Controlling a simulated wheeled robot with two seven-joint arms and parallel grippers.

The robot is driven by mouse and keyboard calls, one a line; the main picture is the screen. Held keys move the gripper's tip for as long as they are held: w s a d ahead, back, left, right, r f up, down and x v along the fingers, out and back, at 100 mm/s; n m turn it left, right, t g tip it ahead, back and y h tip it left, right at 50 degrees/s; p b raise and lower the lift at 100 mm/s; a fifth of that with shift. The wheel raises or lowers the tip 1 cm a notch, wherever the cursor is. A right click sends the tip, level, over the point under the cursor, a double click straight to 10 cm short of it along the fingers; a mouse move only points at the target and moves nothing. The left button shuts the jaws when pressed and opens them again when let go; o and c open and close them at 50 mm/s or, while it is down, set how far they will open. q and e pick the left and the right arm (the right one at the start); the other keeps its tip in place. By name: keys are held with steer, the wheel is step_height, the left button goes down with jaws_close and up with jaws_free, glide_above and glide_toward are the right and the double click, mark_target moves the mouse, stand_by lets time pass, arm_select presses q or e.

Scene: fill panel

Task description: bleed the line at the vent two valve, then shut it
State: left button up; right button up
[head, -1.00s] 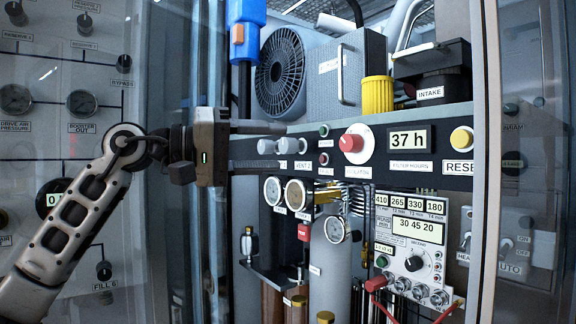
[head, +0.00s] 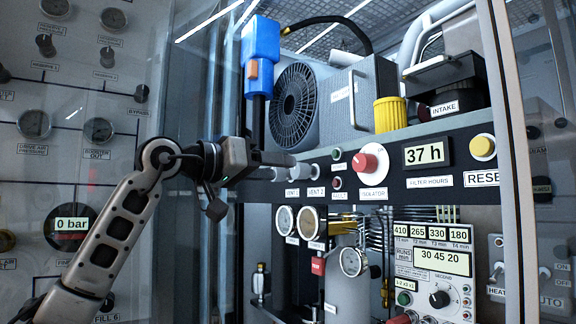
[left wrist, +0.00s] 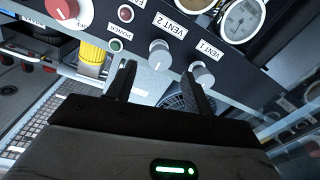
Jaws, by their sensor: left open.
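The vent two valve is a grey knob (head: 303,171) on the dark panel strip, above its VENT 2 label (head: 316,191). It also shows in the left wrist view as a grey knob (left wrist: 160,55) with a white pointer line. The similar VENT 1 knob (head: 279,174) sits to its left, partly behind my fingers in the head view. My left gripper (head: 283,165) is open and empty at these knobs. In the left wrist view its fingertips (left wrist: 159,70) lie on either side of the vent two knob, with the VENT 1 knob (left wrist: 203,74) by the right finger. Contact cannot be told.
Two gauges (head: 299,221) sit below the vents. The 0 bar display (head: 71,224) is at left. A clear panel edge stands at right.

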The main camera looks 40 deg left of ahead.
mark_target(300, 171)
arm_select(q)
steer(key=shift+x, duration=1.9)
steer(key=c, duration=1)
steer(key=shift+p, duration=0.45)
